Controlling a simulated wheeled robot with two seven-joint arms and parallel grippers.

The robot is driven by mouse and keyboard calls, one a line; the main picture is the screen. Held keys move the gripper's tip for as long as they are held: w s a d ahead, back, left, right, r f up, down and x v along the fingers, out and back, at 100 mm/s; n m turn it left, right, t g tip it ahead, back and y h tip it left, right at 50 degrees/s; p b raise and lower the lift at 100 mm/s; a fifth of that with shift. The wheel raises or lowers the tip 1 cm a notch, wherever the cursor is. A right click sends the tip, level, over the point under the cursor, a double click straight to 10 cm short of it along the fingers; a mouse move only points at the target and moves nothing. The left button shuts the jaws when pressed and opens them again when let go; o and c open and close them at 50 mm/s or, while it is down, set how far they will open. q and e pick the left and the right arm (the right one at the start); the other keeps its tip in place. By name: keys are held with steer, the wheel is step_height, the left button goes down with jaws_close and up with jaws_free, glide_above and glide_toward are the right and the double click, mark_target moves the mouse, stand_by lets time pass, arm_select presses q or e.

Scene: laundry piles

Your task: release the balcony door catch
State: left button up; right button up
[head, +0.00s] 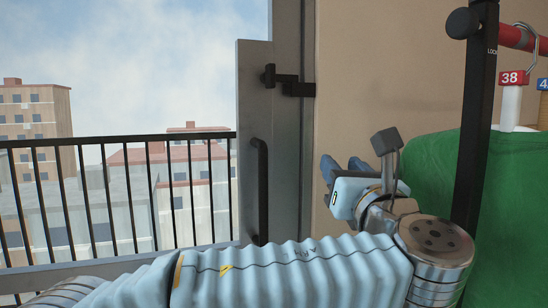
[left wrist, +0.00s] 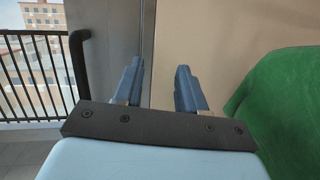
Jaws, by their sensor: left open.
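The balcony door (head: 256,115) shows its grey frame edge left of centre in the head view. A black catch (head: 285,82) sits high on it, reaching from the door edge to the grey post on the right. Below the catch is a black vertical pull handle (head: 261,190), which also shows in the left wrist view (left wrist: 78,60). My left gripper (head: 342,165) is right of the door and lower than the catch, in front of the beige wall. Its blue fingers (left wrist: 158,82) are apart with nothing between them. The catch is outside the left wrist view.
A black upright stand (head: 475,130) with a red rail (head: 520,38) and numbered tags is at the right, close to my left wrist. Green cloth (head: 520,190) hangs or lies beside it. A black balcony railing (head: 115,145) stands outside. The beige wall above my gripper is clear.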

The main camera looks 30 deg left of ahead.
mark_target(273, 85)
arm_select(q)
steer(key=s+a+r+n+g+y, duration=0.2)
steer(key=s+a+r+n+y, duration=0.15)
steer(key=s+r, duration=0.45)
steer(key=shift+y, duration=0.55)
steer(key=p+x, duration=0.2)
steer(key=x, duration=1.1)
steer(key=shift+w+r, duration=0.25)
jaws_close()
